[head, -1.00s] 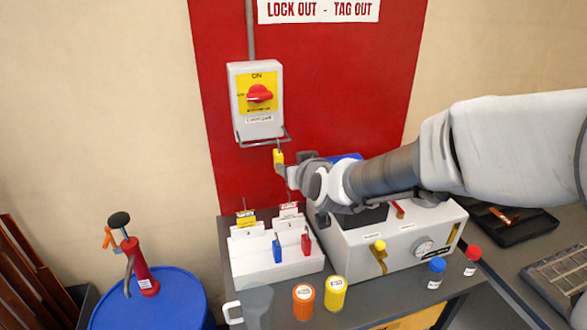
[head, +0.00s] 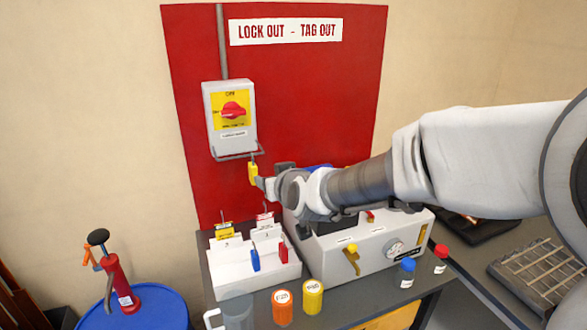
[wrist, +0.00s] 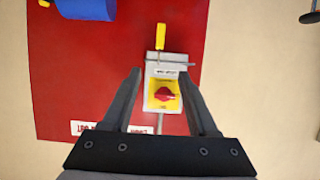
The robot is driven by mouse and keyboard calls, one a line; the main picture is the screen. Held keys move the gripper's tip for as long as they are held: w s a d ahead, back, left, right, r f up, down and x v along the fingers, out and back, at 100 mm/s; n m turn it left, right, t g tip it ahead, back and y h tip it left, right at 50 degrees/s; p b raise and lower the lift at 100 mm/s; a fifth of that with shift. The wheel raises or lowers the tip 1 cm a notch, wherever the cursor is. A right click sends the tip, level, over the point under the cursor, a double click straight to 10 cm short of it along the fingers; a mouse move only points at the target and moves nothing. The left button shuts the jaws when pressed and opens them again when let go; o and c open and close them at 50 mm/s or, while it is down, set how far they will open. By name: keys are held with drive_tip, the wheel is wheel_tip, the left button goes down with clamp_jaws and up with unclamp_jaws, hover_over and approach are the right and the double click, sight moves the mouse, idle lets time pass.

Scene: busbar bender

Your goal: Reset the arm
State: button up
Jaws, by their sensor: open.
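My gripper (head: 262,183) is in front of the red board, close to a yellow padlock (head: 253,172) that hangs from the bar under the grey switch box (head: 231,120). The box has a red knob on a yellow plate marked ON. The wrist view shows the scene upside down: the two fingers of my gripper (wrist: 161,72) are spread apart with nothing held between them. The switch box (wrist: 152,74) and its red knob show in the gap, and the yellow padlock (wrist: 160,37) lies beyond the fingertips.
Below my arm stand a white rack (head: 255,278) with tags and blue and red padlocks, and a grey bender machine (head: 375,255). Orange (head: 283,308) and yellow (head: 312,297) jars and small bottles stand at the bench front. A blue drum (head: 150,310) with a red pump is at left.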

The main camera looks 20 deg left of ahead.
drive_tip(key=s+d+r+m+g+h, duration=0.1)
drive_tip(key=s+d+m+h, duration=0.2)
drive_tip(key=d, duration=0.9)
drive_tip(key=s+d+r+h, duration=0.1)
drive_tip(key=s+d+h, duration=0.35)
drive_tip(key=d, duration=0.75)
drive_tip(key=s+d+f+m+g, duration=0.1)
drive_tip(key=s+d+m, duration=0.1)
drive_tip(key=s+d, duration=0.5)
drive_tip(key=s+d+f+m+g+h, duration=0.1)
drive_tip(key=s+d+m+g, duration=0.1)
drive_tip(key=s+d, duration=0.5)
drive_tip(key=s+m, duration=0.1)
drive_tip(key=s, duration=0.2)
drive_tip(key=shift+f+g, duration=0.3)
